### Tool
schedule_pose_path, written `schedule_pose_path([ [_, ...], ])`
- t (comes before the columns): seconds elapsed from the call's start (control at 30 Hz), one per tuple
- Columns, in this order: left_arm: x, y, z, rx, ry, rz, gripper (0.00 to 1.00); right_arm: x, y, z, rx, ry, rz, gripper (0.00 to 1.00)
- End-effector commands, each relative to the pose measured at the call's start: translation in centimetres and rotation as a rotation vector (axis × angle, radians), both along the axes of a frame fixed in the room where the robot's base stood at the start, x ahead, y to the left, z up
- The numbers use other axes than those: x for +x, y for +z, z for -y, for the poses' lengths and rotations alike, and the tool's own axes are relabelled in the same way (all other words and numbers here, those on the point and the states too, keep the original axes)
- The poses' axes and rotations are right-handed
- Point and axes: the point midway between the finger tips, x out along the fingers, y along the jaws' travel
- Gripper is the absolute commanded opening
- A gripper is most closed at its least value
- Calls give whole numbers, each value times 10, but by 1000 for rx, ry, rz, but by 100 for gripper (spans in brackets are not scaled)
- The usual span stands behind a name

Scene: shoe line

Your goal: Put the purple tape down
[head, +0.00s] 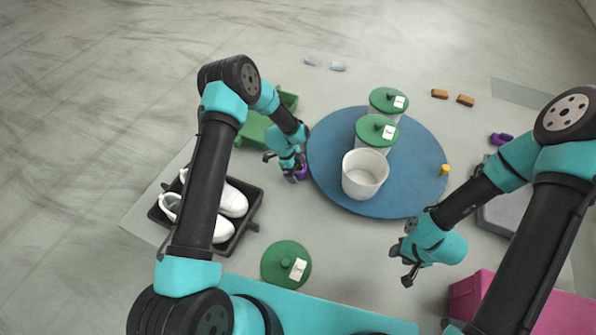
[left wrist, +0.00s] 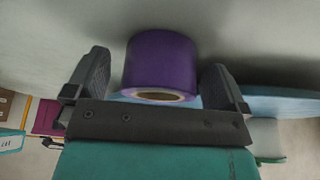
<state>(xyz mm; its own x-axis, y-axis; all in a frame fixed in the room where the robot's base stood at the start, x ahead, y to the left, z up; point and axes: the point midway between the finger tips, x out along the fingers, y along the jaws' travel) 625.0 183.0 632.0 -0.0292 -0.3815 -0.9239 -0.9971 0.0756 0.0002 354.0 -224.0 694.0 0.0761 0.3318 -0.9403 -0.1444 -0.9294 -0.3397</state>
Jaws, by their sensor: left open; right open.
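The purple tape (left wrist: 161,63) is a roll that sits between the two fingers of my left gripper (left wrist: 155,85) in the left wrist view, with a gap on each side. In the head view the tape (head: 301,173) shows partly behind my left gripper (head: 282,168), beside the left edge of the blue round board (head: 330,190). My left gripper is open around the tape. The tape appears to rest on the table, though its underside is hidden. My right gripper (head: 407,268) is open and empty above the table at the lower right.
A white tub (head: 365,175) and two green-lidded tubs (head: 377,130) stand on the blue board, near a yellow piece (head: 444,169). A black tray (head: 240,238) holds white shoes at left. A green lid (head: 285,262) lies in front. Another purple object (head: 501,139) lies far right.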

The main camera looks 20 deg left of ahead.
Motion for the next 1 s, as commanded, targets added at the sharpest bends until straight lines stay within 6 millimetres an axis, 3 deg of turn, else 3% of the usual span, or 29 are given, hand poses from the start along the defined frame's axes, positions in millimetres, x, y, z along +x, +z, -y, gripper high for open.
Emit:
schedule_pose_path([
  [0.4,0,1,0,0,0,0,100,0,0,0,0,0,0,43],
  [1.0,0,1,0,0,0,1,43,0,0,0,0,0,0,43],
])
